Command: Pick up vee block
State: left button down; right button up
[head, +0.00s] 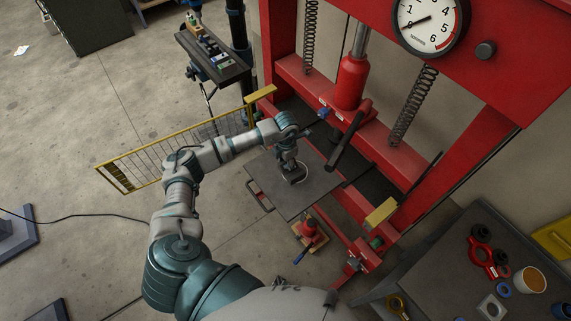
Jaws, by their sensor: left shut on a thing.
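My left gripper (293,176) points down over the dark grey plate (270,178) in front of the red press. It is shut on a small dark block, taken to be the vee block, which the fingers largely hide. I cannot tell whether the block touches the plate. A thin pale ring-shaped line shows around the fingertips. My right gripper is not in view.
The red press (352,82) with its jack, springs and gauge (431,22) stands behind the plate. A black pump handle (347,141) juts out close right of my gripper. A yellow mesh guard (175,140) stands left. A bench (455,262) with rings and a cup is at lower right.

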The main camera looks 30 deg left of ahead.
pick_arm(q)
jog(key=shift+r, duration=0.85)
jog(key=s+d+b, duration=0.1)
jog(key=s+d, duration=0.1)
jog(key=s, duration=0.2)
jog(key=s+d+r+b, duration=0.1)
jog(key=s+d, duration=0.2)
jog(key=s, duration=0.1)
jog(key=s+d+r+b, duration=0.1)
jog(key=s+d, duration=0.2)
jog(key=s, duration=0.1)
jog(key=shift+s+d+r, duration=0.1)
jog(key=shift+s+d, duration=0.05)
jog(key=shift+s+d+r, duration=0.15)
jog(key=shift+s+d, duration=0.15)
jog(key=shift+s, duration=0.15)
jog(key=shift+c, duration=1.9)
grip_release()
jog(key=shift+r, duration=0.1)
